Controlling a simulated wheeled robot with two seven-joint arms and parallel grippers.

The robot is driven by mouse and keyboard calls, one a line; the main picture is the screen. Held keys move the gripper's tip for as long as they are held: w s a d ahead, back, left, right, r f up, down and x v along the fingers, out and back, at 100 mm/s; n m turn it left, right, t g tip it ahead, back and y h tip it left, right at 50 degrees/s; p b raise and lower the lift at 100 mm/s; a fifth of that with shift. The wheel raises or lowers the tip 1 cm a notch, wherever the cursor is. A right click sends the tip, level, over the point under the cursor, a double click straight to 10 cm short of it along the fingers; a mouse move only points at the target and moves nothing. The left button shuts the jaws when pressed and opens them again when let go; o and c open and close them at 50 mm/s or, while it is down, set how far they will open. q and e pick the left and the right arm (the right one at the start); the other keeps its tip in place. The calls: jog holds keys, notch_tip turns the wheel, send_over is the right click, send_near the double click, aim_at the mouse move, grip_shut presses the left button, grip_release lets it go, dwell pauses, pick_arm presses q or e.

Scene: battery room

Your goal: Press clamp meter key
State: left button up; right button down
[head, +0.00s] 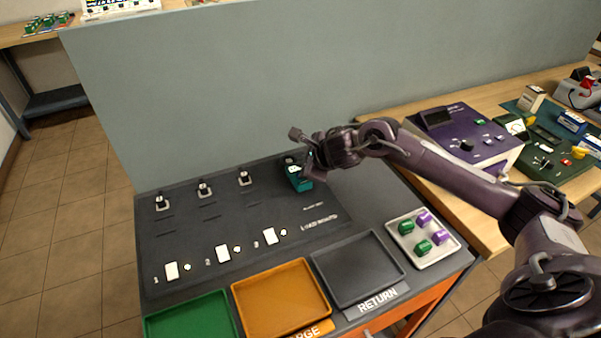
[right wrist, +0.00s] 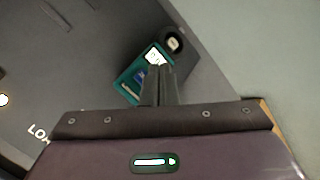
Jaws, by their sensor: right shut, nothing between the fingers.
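The clamp meter (head: 298,180) is a small teal device with a pale display, at the back right of the dark load board. In the right wrist view the meter (right wrist: 128,88) shows its white display, a blue patch and a dark round part at its far end. My right gripper (head: 309,170) is over the meter with its fingers pointing down. Its closed fingers (right wrist: 160,82) are empty and cover part of the meter's face, including any key there. I cannot tell whether the fingertips touch it. My left gripper is not in view.
The dark board (head: 250,210) holds several posts and white switches. Green (head: 187,318), orange (head: 281,302) and grey (head: 357,270) trays line its front. A white tray (head: 440,257) holds green and purple pieces. A grey partition (head: 230,90) stands close behind.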

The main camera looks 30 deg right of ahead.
jog(key=shift+r+p, duration=1)
jog(key=shift+r, duration=1)
